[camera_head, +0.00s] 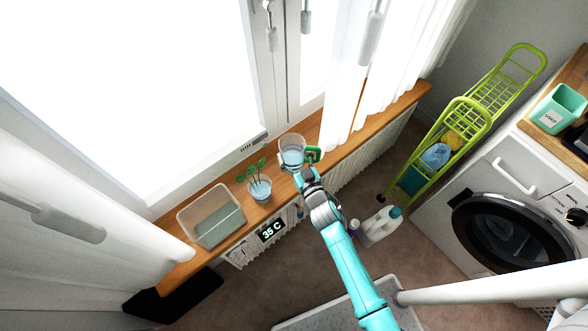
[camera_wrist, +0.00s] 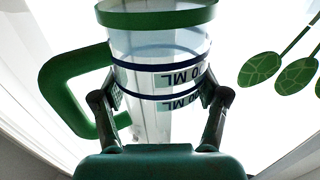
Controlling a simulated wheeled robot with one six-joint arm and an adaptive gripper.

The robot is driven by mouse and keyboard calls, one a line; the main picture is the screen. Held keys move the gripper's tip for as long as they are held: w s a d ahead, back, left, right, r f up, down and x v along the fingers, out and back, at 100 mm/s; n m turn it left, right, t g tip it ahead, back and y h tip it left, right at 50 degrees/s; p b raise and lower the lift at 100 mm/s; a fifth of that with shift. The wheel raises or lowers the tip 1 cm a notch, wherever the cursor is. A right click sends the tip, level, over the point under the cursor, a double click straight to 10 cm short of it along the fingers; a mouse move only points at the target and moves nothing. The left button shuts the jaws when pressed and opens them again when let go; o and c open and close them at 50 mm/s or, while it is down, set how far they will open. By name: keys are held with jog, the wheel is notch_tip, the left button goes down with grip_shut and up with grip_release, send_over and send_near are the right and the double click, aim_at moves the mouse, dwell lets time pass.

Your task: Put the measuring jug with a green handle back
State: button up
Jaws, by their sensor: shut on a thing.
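The measuring jug (camera_head: 292,152) is clear, with a green handle (camera_head: 313,154). It is at the wooden window sill, to the right of a potted plant. In the wrist view the jug (camera_wrist: 150,115) shows a green rim, dark blue bands and ML markings, with its green handle (camera_wrist: 52,92) on the left. My gripper (camera_head: 300,176) is shut on the jug's body, with one finger on each side in the wrist view (camera_wrist: 160,100). I cannot tell whether the jug's base touches the sill.
A small plant in a cup (camera_head: 259,190) and a clear plastic bin (camera_head: 187,218) stand on the sill (camera_head: 350,125) to the left. A white curtain (camera_head: 352,85) hangs to the right of the jug. White bottles (camera_head: 381,228) stand on the floor below. A green rack (camera_head: 462,113) is farther right.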

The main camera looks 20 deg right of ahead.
jog(key=shift+w+d+r, duration=0.25)
jog(key=shift+w+r, duration=0.1)
jog(key=shift+r, duration=0.1)
jog(key=shift+f, duration=4.85)
jog(key=o, duration=1.6)
jog(key=shift+f, duration=0.15)
jog(key=s, duration=1.2)
jog(key=shift+d+r, duration=0.2)
jog(key=shift+d, duration=0.05)
jog(key=shift+s, duration=0.1)
